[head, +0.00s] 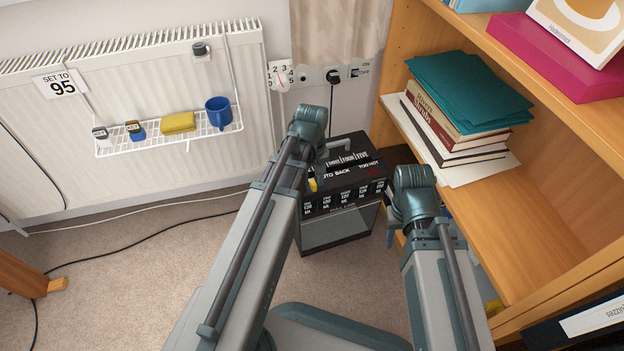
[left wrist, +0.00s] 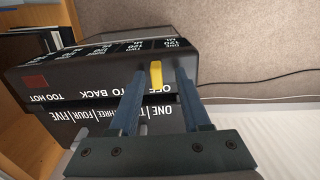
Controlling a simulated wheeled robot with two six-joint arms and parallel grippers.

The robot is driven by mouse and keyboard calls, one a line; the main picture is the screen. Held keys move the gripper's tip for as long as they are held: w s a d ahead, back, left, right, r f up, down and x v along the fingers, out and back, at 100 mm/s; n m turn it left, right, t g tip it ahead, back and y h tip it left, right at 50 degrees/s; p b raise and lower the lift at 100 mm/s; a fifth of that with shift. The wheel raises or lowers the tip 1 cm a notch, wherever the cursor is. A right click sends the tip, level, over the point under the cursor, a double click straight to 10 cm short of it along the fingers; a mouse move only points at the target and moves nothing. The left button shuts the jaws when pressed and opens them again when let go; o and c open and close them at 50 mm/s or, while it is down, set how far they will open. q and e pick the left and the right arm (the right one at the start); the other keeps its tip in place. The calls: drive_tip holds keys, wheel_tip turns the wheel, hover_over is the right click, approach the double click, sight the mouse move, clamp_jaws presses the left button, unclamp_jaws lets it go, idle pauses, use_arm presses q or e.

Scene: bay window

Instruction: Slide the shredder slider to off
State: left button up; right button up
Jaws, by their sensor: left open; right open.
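The black shredder (head: 345,160) stands on the carpet between the radiator and the bookcase, with white lettering on its top and a grey lower front. Its yellow slider (head: 312,185) shows beside my left arm, left of the "AUTO" lettering. In the left wrist view the slider (left wrist: 155,74) stands close to the "OFF" lettering, which appears upside down. My left gripper (left wrist: 160,72) is open, with one finger on each side of the slider; I cannot tell if either touches it. My right gripper (head: 393,232) is open and empty, right of the shredder and partly hidden by its wrist.
A wooden bookcase (head: 560,205) with books closes off the right side. A white radiator (head: 150,90) with a wire rack (head: 185,139) runs along the back left.

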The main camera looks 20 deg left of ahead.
sight(312, 183)
use_arm(q)
wheel_tip(312, 183, up, 14)
drive_tip(key=p, duration=1.4)
drive_tip(key=shift+f, duration=0.15)
drive_tip(key=s+d+m+y, duration=0.1)
drive_tip(key=s+d+m, duration=1.05)
drive_tip(key=d, duration=0.35)
wheel_tip(312, 183, up, 30)
drive_tip(key=p, duration=2.9)
drive_tip(key=shift+w+a, duration=0.2)
drive_tip(key=shift+w, duration=0.2)
